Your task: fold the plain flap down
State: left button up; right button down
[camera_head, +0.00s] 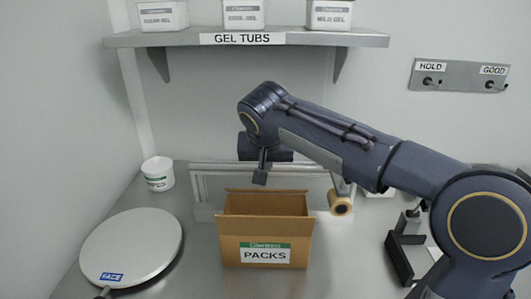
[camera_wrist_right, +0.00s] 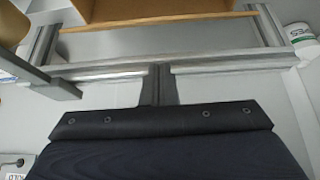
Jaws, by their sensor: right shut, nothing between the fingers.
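An open brown cardboard box (camera_head: 230,245) labelled PACKS stands on the worktop. Its far side (camera_head: 265,204) rises as a plain brown panel with a thin edge along the top; I cannot tell how much of it is a flap. The box also shows at the top of the right wrist view (camera_wrist_right: 130,10), with a pale edge strip. My right gripper (camera_head: 260,179) is shut and empty, pointing down just above and behind the box's far edge, apart from it in the picture. Its closed fingers also show in the right wrist view (camera_wrist_right: 160,72). My left gripper is not in view.
A metal frame (camera_head: 205,190) with a tape roll (camera_head: 340,206) stands behind the box. A round grey plate (camera_head: 130,245) and white tub (camera_head: 158,173) are left. A shelf (camera_head: 130,41) with gel tubs is above. A black bracket (camera_head: 400,260) lies right.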

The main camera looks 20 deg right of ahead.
aim_at(266, 190)
jog(key=shift+s+a+f, duration=0.35)
jog(key=shift+s+f, duration=0.25)
jog(key=shift+s, duration=0.05)
jog(key=shift+s+a+f, duration=0.3)
jog(key=shift+s+f, duration=0.25)
jog(key=shift+s, duration=0.05)
jog(key=shift+s+f+b, duration=0.1)
jog(key=shift+f+b, duration=0.1)
jog(key=shift+b, duration=0.35)
jog(key=s+f+t+b, duration=0.1)
jog(key=b, duration=0.3)
jog(key=shift+s+a+h, duration=0.1)
jog(key=shift+a+h, duration=0.25)
jog(key=shift+h, duration=0.05)
jog(key=shift+s+a+f+b, duration=0.25)
jog(key=shift+s+f+b, duration=0.35)
jog(key=shift+b, duration=0.4)
jog(key=shift+s+a+f+b, duration=0.2)
jog(key=shift+s+f+b, duration=0.2)
jog(key=shift+f+b, duration=0.5)
